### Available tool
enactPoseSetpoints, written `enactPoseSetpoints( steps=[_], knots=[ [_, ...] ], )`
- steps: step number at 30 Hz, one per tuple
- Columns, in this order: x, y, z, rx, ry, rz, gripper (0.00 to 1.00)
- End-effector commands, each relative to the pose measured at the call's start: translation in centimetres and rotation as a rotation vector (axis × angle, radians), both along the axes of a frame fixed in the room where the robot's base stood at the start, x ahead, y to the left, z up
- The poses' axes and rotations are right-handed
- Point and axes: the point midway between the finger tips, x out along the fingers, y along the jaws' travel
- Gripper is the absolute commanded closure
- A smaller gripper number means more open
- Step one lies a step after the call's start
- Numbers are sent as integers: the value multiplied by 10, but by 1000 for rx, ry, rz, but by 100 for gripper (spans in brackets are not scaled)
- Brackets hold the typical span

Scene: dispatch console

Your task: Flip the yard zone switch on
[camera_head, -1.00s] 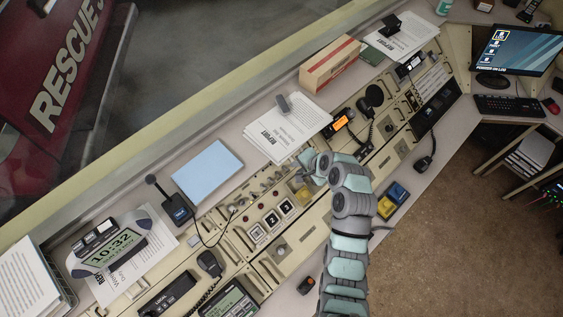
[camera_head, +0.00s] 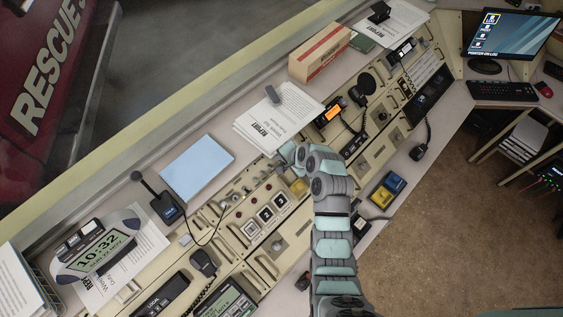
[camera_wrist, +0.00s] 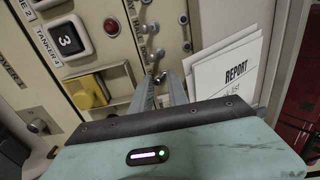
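A row of small metal toggle switches (camera_wrist: 155,52) runs along a cream panel in the wrist view. I cannot read which one is labelled yard zone. My gripper (camera_wrist: 161,84) is over the lower end of this row, its two grey fingers apart with a gap between them. One toggle (camera_wrist: 160,75) shows at the fingertips, roughly in line with the gap; I cannot tell whether the fingers touch it. In the head view my wrist (camera_head: 305,160) hides the fingers and part of the panel.
A yellow square button (camera_wrist: 88,92), a numbered button (camera_wrist: 66,39) and a red lamp (camera_wrist: 111,26) sit left of the fingers in the wrist view. Report papers (camera_wrist: 228,72) lie close on the right. A desk microphone (camera_head: 160,200) and a cardboard box (camera_head: 320,54) stand farther off.

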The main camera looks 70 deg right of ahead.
Motion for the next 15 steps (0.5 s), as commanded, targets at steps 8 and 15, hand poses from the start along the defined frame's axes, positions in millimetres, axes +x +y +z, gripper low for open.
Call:
enactPoseSetpoints(
  steps=[8,15],
  knots=[
    [0,0,1,-1,-1,-1,80],
    [3,-1,3,0,-1,0,80]
  ],
)
